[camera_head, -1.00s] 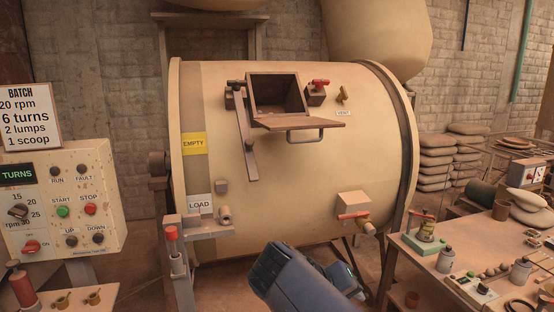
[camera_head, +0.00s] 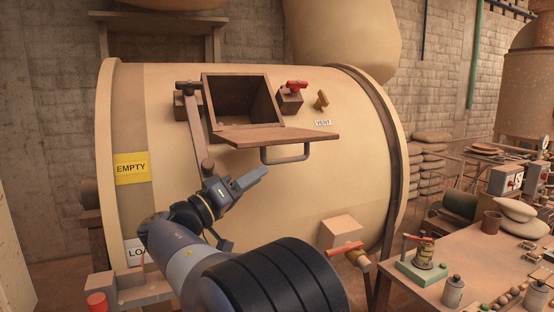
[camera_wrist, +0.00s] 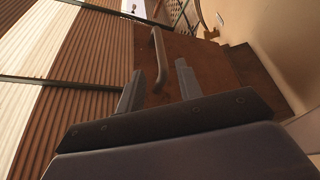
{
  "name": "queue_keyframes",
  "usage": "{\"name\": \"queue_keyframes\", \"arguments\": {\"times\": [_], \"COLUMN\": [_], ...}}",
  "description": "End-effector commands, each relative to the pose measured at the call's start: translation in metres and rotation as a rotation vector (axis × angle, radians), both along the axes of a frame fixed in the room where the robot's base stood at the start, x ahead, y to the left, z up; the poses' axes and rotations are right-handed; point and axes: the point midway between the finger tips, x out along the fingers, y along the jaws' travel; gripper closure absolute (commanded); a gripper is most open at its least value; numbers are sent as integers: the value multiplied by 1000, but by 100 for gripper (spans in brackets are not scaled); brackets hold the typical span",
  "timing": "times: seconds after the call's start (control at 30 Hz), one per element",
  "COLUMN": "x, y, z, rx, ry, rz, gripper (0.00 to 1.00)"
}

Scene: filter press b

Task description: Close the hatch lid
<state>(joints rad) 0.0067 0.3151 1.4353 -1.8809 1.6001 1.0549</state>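The brown hatch lid (camera_head: 275,138) is open, jutting out from the lower edge of the square hatch opening (camera_head: 240,100) on the cream drum. A bar handle (camera_head: 286,156) hangs below the lid's outer part. My gripper (camera_head: 257,175) is below and left of the handle in the head view, apart from it. In the wrist view the two fingers of my gripper (camera_wrist: 158,86) are spread with nothing between them. The lid (camera_wrist: 204,62) and its handle (camera_wrist: 160,58) show beyond the fingertips there.
A long lever (camera_head: 195,125) hangs left of the opening, close behind my arm. A red-handled block (camera_head: 291,98) and a brass vent valve (camera_head: 322,100) sit right of it. A red-handled valve (camera_head: 345,248) is lower right. A workbench (camera_head: 415,300) stands at the right.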

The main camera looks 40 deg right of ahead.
Motion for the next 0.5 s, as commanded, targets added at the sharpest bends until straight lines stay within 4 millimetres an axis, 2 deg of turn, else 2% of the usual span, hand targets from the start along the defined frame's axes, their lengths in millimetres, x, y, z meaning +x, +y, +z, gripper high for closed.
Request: {"name": "queue_keyframes", "arguments": {"times": [0.1,0.3,0.5], "x": [-1,0,1], "y": [-24,-59,-78], "z": [11,22,26], "rx": [0,2,1], "ry": [1,1,2], "rz": [-5,-4,-2], "gripper": [66,66,66]}}
